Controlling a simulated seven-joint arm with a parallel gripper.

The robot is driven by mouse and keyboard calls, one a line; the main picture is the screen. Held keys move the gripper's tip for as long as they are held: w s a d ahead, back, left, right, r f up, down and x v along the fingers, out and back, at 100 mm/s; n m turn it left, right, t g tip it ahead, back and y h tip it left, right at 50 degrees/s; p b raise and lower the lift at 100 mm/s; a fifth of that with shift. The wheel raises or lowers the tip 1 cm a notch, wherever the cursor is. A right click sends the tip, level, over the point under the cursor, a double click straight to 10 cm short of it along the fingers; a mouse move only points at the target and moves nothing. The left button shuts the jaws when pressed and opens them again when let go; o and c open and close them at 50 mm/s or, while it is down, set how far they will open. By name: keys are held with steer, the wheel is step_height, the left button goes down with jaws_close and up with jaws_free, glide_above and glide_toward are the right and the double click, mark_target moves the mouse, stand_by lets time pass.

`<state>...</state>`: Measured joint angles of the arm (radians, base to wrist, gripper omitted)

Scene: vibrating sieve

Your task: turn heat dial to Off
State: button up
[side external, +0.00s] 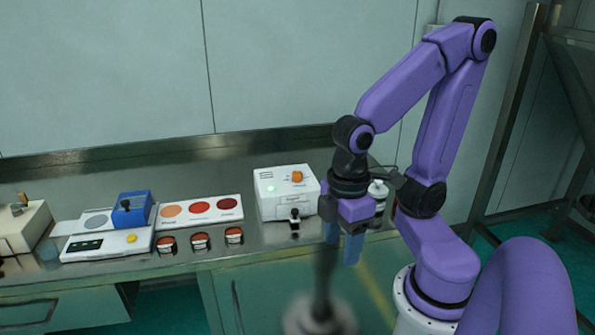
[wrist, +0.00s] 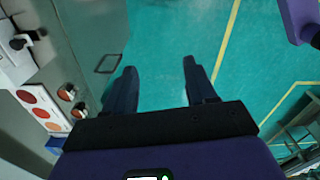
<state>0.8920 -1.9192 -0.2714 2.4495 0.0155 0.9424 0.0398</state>
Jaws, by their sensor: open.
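The heat dial seems to be the orange knob (side external: 297,176) on the top of a white box (side external: 272,207) with a lit green light; its markings are too small to read. The white box also shows at the left edge of the wrist view (wrist: 14,62). My gripper (side external: 341,252) hangs fingers down to the right of the box, in front of the bench edge and apart from the dial. In the wrist view my gripper (wrist: 160,82) has its two fingers wide apart with nothing between them, over the green floor.
A black-handled part (side external: 294,217) sticks out at the front of the white box. A colour card (side external: 200,210), several small jars (side external: 200,241), a blue block (side external: 132,208) and a scale (side external: 106,244) stand to the left. A white-topped bottle (side external: 377,190) stands behind my gripper.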

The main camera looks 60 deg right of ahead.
steer(key=w+d+r+m+y, duration=0.1)
steer(key=w+d+r+m, duration=0.15)
steer(key=w+m, duration=0.4)
steer(key=w+d+r+m+g, duration=0.1)
steer(key=w+d+r+m, duration=0.1)
steer(key=w+d+m, duration=0.45)
steer(key=w+r+m+y, duration=0.15)
steer(key=w+m, duration=0.25)
steer(key=w, duration=0.5)
step_height(320, 180, up, 3)
steer(key=m+t+y, duration=0.2)
steer(key=m, duration=1.2)
glide_above(297, 172)
steer(key=s+d, duration=0.1)
steer(key=d, duration=0.6)
steer(key=x, duration=1.7)
steer(key=shift+s+f, duration=0.35)
steer(key=shift+f, duration=0.1)
steer(key=c, duration=1)
steer(key=shift+d, duration=0.1)
